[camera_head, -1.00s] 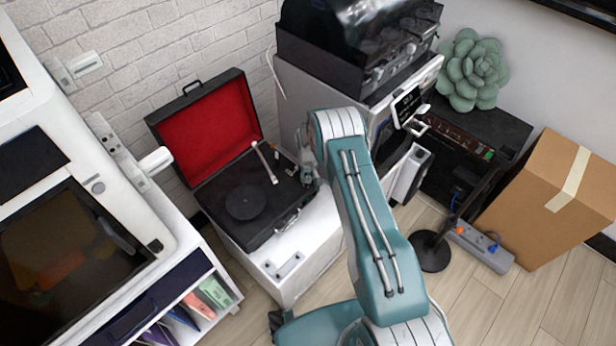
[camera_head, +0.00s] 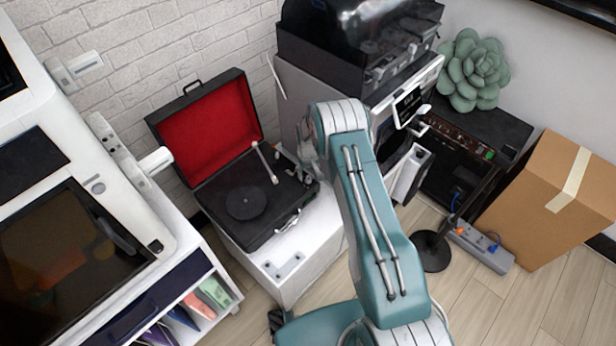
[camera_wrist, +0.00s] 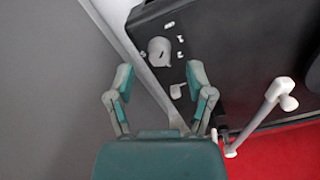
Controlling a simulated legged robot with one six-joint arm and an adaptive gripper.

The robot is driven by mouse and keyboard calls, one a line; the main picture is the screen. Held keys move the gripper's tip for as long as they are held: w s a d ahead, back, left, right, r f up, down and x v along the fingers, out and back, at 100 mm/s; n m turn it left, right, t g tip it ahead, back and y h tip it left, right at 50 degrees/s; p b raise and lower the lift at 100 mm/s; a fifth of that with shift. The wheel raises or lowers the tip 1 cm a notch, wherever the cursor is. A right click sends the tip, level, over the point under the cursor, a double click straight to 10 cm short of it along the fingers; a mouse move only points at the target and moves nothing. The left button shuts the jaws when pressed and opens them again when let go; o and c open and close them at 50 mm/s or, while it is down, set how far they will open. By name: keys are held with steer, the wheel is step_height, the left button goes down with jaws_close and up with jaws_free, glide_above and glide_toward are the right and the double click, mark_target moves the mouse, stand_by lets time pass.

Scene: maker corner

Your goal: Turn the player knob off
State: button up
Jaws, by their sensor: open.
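The record player (camera_head: 272,226) is a black suitcase type with its red-lined lid open, on a white cabinet. Its tonearm (camera_head: 264,163) also shows in the wrist view (camera_wrist: 262,112). In the wrist view a round pale grey knob (camera_wrist: 160,51) sits on the player's control strip, with several smaller pale controls around it. My gripper (camera_wrist: 160,76) is open, its two teal fingers spread on either side below the knob in the picture. No contact shows. In the head view my gripper is at the player's right side, mostly hidden by my arm, and the knob cannot be made out.
A large machine (camera_head: 350,45) with a dark top stands right behind my arm. A white shelf unit (camera_head: 205,262) is at the left. A cardboard box (camera_head: 535,205), a power strip (camera_head: 482,248) and a black round stand base (camera_head: 431,252) are at the right.

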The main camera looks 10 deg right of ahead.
step_height(320, 180, up, 9)
stand_by(0.3)
steer(key=shift+r, duration=0.1)
step_height(320, 180, up, 17)
steer(key=t, duration=0.1)
glide_above(308, 177)
steer(key=s, duration=0.4)
steer(key=s+r+m+t, duration=0.1)
steer(key=s+r, duration=0.3)
steer(key=r, duration=0.2)
steer(key=s+r+t, duration=0.1)
steer(key=s+r, duration=0.3)
steer(key=r, duration=0.3)
steer(key=s+r+t, duration=0.1)
steer(key=s+r, duration=0.3)
steer(key=s, duration=0.9)
steer(key=s+r+m+t, duration=0.1)
steer(key=s+r, duration=0.3)
steer(key=s, duration=0.8)
steer(key=shift+s+t, duration=0.3)
steer(key=shift+s, duration=0.05)
